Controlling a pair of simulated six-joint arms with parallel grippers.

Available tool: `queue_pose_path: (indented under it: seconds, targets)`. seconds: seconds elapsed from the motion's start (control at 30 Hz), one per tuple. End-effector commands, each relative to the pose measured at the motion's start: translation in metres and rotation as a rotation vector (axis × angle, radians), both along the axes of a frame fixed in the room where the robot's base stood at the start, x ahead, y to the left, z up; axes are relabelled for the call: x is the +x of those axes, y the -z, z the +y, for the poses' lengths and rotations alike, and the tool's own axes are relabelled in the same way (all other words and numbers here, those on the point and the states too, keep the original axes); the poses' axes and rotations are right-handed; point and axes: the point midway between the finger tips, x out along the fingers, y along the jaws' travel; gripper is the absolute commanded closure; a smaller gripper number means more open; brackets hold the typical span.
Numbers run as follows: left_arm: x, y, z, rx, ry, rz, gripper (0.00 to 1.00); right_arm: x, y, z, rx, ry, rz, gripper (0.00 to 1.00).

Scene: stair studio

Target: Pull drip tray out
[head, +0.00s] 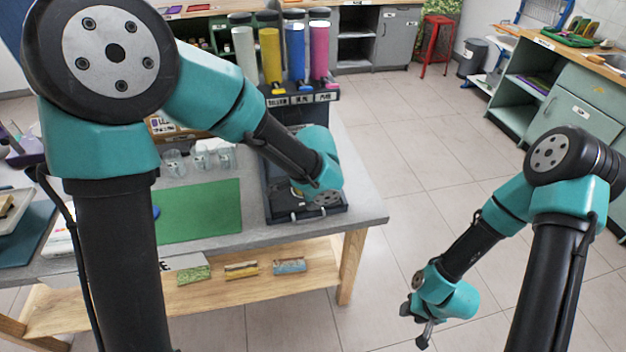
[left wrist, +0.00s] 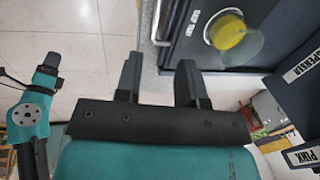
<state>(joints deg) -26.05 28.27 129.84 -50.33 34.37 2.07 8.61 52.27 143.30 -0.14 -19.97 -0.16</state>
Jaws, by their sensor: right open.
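The dark drip tray (head: 282,213) sits at the foot of the dispenser, at the right end of the table. In the left wrist view its dark face (left wrist: 176,52) carries a label, with a pale metal handle (left wrist: 156,22) along its edge. My left gripper (left wrist: 158,72) is open, its two fingers apart and pointing at the tray's handle side; I see nothing held between them. In the head view my left wrist covers part of the tray and hides the fingers. My right gripper (head: 417,326) is open and empty, low over the floor, away from the table.
The dispenser's tubes (head: 270,52) are white, yellow, blue and pink. A round yellow thing (left wrist: 228,34) shows by the tray. Clear jars (head: 200,158) and a green mat (head: 200,210) lie left of it. Floor (head: 400,140) right of the table is clear.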

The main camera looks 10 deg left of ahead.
Motion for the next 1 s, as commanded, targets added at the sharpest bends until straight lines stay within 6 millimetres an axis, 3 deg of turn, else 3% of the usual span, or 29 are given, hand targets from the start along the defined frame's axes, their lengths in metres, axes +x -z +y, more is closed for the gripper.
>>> queue_pose_path:
  seconds: [0.2,0.4,1.0]
  targets:
    - [-0.007,-0.043,-0.003,-0.002,0.000,-0.003,0.64,0.000,0.000,0.000,0.000,0.000,0.000,0.57]
    - [-0.011,-0.067,-0.005,-0.001,0.000,-0.001,0.64,0.000,0.000,0.000,0.000,0.000,0.000,0.57]
    - [-0.013,-0.071,-0.005,-0.001,0.000,0.002,0.64,0.000,0.000,0.000,0.000,0.000,0.000,0.57]
